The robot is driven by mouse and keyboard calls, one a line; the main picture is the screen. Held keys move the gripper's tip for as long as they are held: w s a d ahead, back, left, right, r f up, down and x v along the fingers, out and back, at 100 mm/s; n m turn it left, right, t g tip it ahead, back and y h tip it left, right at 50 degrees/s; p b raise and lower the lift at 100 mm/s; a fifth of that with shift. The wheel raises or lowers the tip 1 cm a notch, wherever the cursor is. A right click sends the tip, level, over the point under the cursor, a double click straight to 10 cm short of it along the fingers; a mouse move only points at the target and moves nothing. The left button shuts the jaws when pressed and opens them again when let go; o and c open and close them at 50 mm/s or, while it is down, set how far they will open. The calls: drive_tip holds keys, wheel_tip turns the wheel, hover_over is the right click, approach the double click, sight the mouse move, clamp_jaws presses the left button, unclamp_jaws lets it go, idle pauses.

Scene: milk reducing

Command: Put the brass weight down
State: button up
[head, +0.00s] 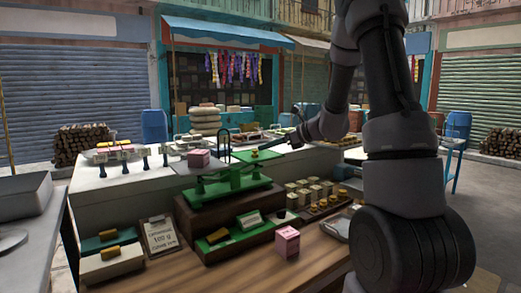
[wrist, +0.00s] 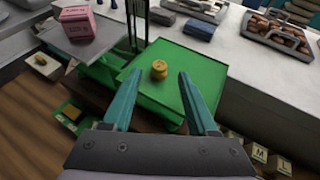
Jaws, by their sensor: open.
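A small brass weight (wrist: 159,69) stands upright on the green square pan (wrist: 185,58) of a balance scale. It also shows as a small yellow spot in the head view (head: 255,153). My gripper (wrist: 160,86) is open, with one teal finger on each side of the weight's near side and clear gaps to it. The weight appears to rest on the pan, apart from both fingers. The scale's green base (head: 228,190) sits on a dark wooden block. A pink box (head: 199,158) sits on the other pan (wrist: 40,47).
Another pink box (head: 286,242) stands at the front. Several small weights and cream blocks (head: 312,192) stand right of the scale. A dark upright frame (wrist: 137,22) rises beside the pan.

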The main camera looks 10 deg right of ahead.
drive_tip(key=v, duration=0.7)
drive_tip(key=s+a+r+n+g+h, duration=0.1)
drive_tip(key=s+a+r+n+g, duration=0.15)
drive_tip(key=s+n, duration=0.35)
drive_tip(key=s+a+r+n+g+h, duration=0.1)
drive_tip(key=s+a+r+n+g, duration=0.2)
drive_tip(key=s, duration=0.4)
drive_tip(key=s+d+r+n+t+h, duration=0.1)
drive_tip(key=s+n+t+h, duration=0.1)
drive_tip(key=s+n, duration=0.4)
drive_tip(key=s+d+r+n+t+h, duration=0.1)
drive_tip(key=s+n+h, duration=0.3)
drive_tip(key=s+n, duration=0.3)
drive_tip(key=shift+s+d+r+t, duration=0.2)
drive_tip(key=shift+s+r+t, duration=0.05)
drive_tip(key=shift+r+t, duration=0.1)
drive_tip(key=shift+c, duration=0.3)
